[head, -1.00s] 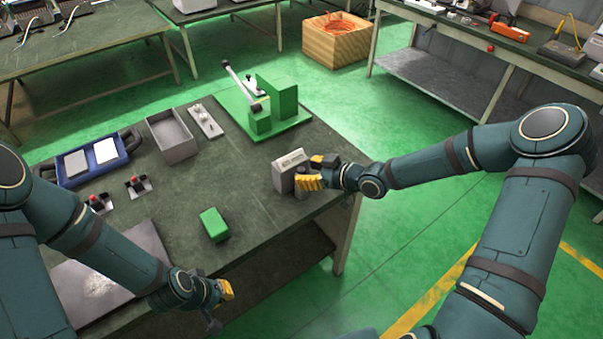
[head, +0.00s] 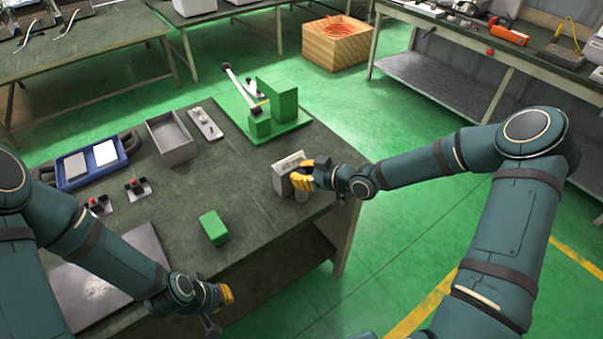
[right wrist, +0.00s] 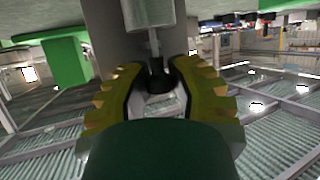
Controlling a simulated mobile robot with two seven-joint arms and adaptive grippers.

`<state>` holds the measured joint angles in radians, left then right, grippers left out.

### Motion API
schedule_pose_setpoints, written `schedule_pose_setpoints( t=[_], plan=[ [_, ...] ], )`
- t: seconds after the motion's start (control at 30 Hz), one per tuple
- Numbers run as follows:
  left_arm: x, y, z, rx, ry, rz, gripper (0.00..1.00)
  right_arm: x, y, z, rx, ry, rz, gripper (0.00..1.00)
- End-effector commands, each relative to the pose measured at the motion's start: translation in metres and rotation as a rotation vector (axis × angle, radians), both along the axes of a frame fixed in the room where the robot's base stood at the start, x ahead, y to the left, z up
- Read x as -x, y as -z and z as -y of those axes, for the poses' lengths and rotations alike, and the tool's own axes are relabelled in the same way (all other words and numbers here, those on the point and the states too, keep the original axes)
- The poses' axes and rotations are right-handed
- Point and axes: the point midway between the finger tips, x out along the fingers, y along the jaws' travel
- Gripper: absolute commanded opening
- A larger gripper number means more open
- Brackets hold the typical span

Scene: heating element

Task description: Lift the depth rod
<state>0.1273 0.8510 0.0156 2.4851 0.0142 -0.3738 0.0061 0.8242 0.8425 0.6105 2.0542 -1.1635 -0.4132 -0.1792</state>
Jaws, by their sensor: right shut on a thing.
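A grey block (head: 282,178) stands upright near the right edge of the dark worktable, with a small cylinder at its side. In the right wrist view a thin rod (right wrist: 155,42), seemingly the depth rod, runs from a pale grey cylinder (right wrist: 149,12) to a dark knob (right wrist: 158,78). My right gripper (head: 303,178) is beside the block. Its yellow fingers in the right wrist view (right wrist: 158,72) are closed around the dark knob. My left gripper (head: 222,296) hangs by the table's front edge, away from the block; its opening is unclear.
A green block (head: 214,227) lies on the worktable (head: 240,185) left of the grey block. A green fixture (head: 270,110) with a lever stands behind. A grey open box (head: 172,138) and a blue tray (head: 70,178) are further left.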

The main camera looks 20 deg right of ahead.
Motion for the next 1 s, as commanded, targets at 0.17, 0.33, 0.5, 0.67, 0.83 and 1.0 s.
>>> schedule_pose_setpoints(
  t=[0.17,0.33,0.5,0.67,0.83,1.0],
  plan=[
    [-0.001,-0.008,0.0,0.0,-0.002,0.002,0.0,0.0,-0.01,0.0,0.001,0.0,-0.001,0.0],
    [-0.002,-0.028,-0.001,0.001,-0.005,0.007,0.0,0.0,-0.036,0.0,0.001,0.0,-0.001,0.0],
    [-0.003,-0.051,-0.002,0.005,-0.005,0.01,0.0,0.0,-0.064,0.0,0.001,0.0,-0.001,0.0],
    [-0.002,-0.057,-0.003,0.007,-0.004,0.008,0.0,0.0,-0.072,0.0,0.001,0.0,-0.001,0.0],
    [-0.002,-0.055,-0.003,0.007,-0.004,0.008,0.0,0.0,-0.071,0.0,-0.001,0.001,0.003,0.0],
    [-0.002,-0.055,-0.003,0.007,-0.005,0.008,0.0,-0.001,-0.072,0.0,-0.001,0.0,0.004,0.51]
  ],
)
